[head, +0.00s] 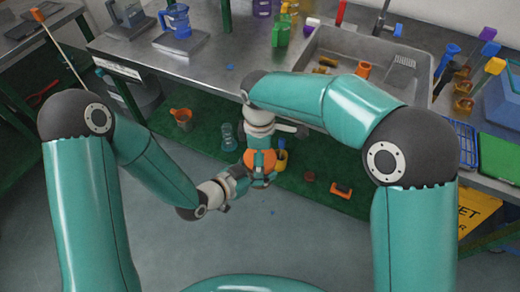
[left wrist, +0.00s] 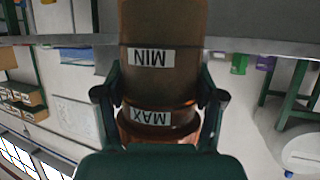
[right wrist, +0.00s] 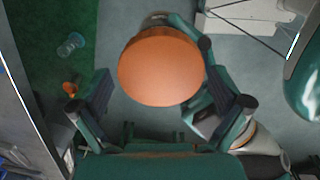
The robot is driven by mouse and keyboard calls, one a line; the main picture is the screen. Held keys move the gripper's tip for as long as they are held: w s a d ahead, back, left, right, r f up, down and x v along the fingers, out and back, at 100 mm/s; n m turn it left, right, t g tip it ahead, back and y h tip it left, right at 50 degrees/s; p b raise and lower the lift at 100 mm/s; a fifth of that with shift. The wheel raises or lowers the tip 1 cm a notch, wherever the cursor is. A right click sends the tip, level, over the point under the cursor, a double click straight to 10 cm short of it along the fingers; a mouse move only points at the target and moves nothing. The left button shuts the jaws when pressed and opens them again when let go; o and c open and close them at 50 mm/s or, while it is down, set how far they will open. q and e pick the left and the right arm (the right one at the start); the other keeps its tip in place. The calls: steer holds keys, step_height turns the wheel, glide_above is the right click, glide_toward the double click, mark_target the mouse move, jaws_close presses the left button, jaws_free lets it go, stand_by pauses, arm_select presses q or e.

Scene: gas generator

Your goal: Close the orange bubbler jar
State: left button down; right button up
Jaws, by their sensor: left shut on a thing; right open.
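The orange bubbler jar (left wrist: 160,85) fills the middle of the left wrist view, with MIN and MAX labels upside down. My left gripper (left wrist: 160,105) is shut on it, one finger on each side. A wider orange rim shows just beyond the MAX label. In the right wrist view a round orange lid (right wrist: 160,66) is seen from its top, between the fingers of my open right gripper (right wrist: 155,95), with gaps beside it. In the head view both grippers meet at the orange jar (head: 262,161). How the lid is seated is hidden.
A green mat (head: 205,150) below carries a blue-clear bottle (head: 228,136), an orange cup (head: 181,116), a yellow container (head: 282,158) and an orange piece (head: 341,190). The counter edge and sink (head: 350,50) lie behind the arms.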

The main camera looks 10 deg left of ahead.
steer(key=c, duration=1.1)
steer(key=shift+o, duration=0.2)
steer(key=m, duration=0.3)
steer(key=o, duration=1.1)
steer(key=shift+c, duration=0.2)
